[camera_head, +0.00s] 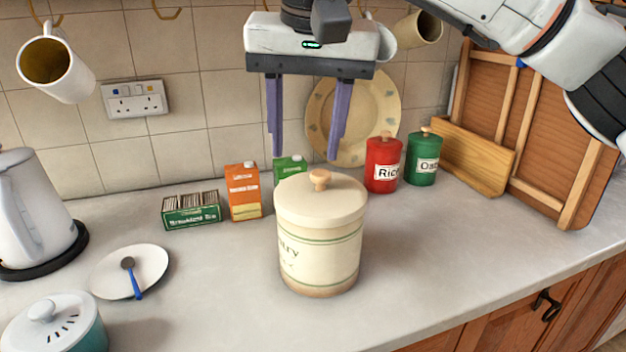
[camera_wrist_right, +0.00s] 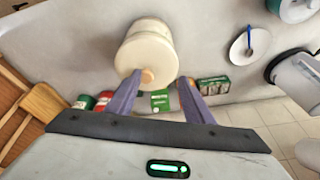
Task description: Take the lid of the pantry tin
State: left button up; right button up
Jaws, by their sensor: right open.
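The pantry tin (camera_head: 322,255) is a cream canister with green bands, upright on the worktop in the middle of the head view. Its cream lid (camera_head: 320,200) sits on top and has a wooden knob (camera_head: 320,180). My right gripper (camera_head: 305,158) points down with its purple fingers apart and empty, above the lid and seemingly a little behind it. In the right wrist view the lid (camera_wrist_right: 150,55) and knob (camera_wrist_right: 147,77) lie beyond the fingertips, between the two fingers. My left gripper is not in view.
A green carton (camera_head: 290,167), an orange carton (camera_head: 243,190) and a tea box (camera_head: 191,209) stand behind left. Red (camera_head: 383,165) and green (camera_head: 422,158) canisters stand right, near a leaning plate (camera_head: 383,95). The worktop (camera_head: 430,240) right of the tin is clear.

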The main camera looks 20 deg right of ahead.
aim_at(321, 174)
jog(key=shift+t+h, duration=0.3)
jog(key=shift+h, duration=0.2)
jog(key=w+d+f, duration=0.1)
jog(key=f, duration=0.1)
jog(key=w+d+f, duration=0.1)
jog(key=f, duration=0.1)
jog(key=w+d+f, duration=0.1)
jog(key=w+f, duration=0.1)
jog(key=f, duration=0.1)
jog(key=shift+w+d, duration=0.1)
jog(key=shift+d, duration=0.15)
jog(key=c, duration=1.1)
